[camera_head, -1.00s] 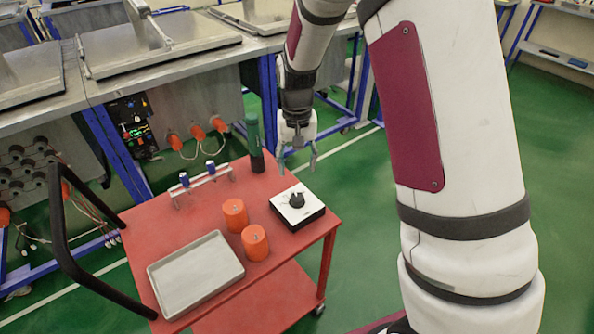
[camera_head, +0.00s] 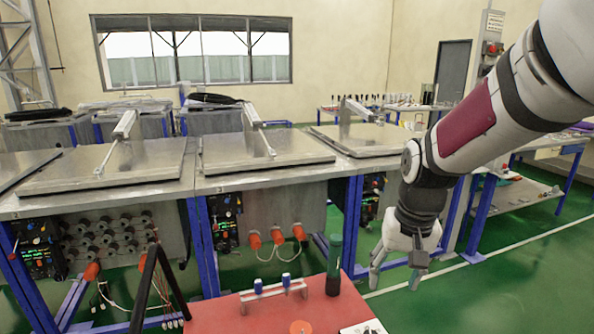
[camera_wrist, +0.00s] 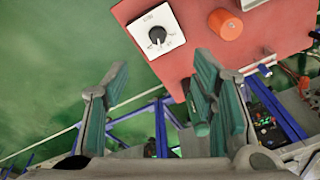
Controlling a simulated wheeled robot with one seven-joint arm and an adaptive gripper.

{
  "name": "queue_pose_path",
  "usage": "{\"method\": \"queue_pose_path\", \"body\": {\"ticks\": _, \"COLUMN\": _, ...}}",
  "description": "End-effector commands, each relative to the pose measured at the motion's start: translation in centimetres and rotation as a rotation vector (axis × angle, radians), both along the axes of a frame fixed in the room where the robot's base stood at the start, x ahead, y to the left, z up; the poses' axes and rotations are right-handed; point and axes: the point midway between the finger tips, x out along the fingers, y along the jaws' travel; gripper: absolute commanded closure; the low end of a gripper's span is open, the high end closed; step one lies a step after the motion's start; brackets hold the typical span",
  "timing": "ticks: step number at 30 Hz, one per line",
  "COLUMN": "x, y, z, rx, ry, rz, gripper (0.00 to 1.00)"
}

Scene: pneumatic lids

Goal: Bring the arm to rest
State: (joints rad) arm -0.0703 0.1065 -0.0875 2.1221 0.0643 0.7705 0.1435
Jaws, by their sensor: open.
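My gripper (camera_head: 396,276) hangs fingers down from my raised arm, to the right of the red cart in the head view. Its fingers are spread apart and nothing is between them. In the wrist view my gripper (camera_wrist: 160,88) also shows open, with green pads and an empty gap. The red cart (camera_head: 225,318) is at the bottom of the head view, and its top (camera_wrist: 190,57) shows in the wrist view. A dark green cylinder (camera_head: 334,262) stands upright on the cart near its far right corner, left of my gripper.
The cart also carries a white box with a black knob (camera_wrist: 157,34), an orange cylinder (camera_wrist: 226,24) and a rack with blue-topped pieces (camera_head: 272,292). Metal benches with flat lids (camera_head: 262,148) stand behind. Open green floor (camera_head: 480,285) lies to the right.

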Motion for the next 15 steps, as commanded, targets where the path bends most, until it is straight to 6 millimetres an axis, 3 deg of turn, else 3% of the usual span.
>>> {"method": "queue_pose_path", "body": {"ticks": 1, "x": -1.3, "y": 0.0, "z": 1.7, "rx": 0.001, "ry": -0.028, "rz": 0.011, "gripper": 0.48}}
{"method": "queue_pose_path", "body": {"ticks": 6, "x": -5.8, "y": -0.1, "z": 5.6, "rx": -0.006, "ry": -0.100, "rz": 0.059, "gripper": 0.48}}
{"method": "queue_pose_path", "body": {"ticks": 15, "x": -14.3, "y": -0.3, "z": 9.5, "rx": -0.049, "ry": -0.225, "rz": 0.138, "gripper": 0.48}}
